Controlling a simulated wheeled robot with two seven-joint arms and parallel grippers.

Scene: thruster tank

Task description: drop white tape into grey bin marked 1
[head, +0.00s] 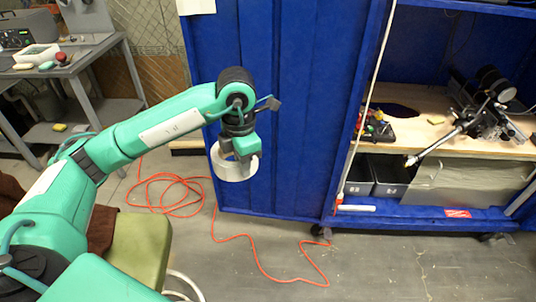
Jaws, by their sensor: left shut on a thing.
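A roll of white tape (236,169) hangs below my left gripper (241,152), which is shut on it. The gripper is in front of the blue cabinet's closed panel, above the floor. Two dark grey bins (389,172) stand side by side on the low shelf of the blue cabinet, to the right of the gripper and well apart from it. Their markings are too small to read, so I cannot tell which is marked 1. My right gripper is not in view.
The blue cabinet (285,110) has a wooden shelf (420,130) holding tools and a metal device (480,120). An orange cable (262,262) lies on the grey floor. A green padded seat (140,248) stands near my left arm. A workbench (75,66) stands at the far left.

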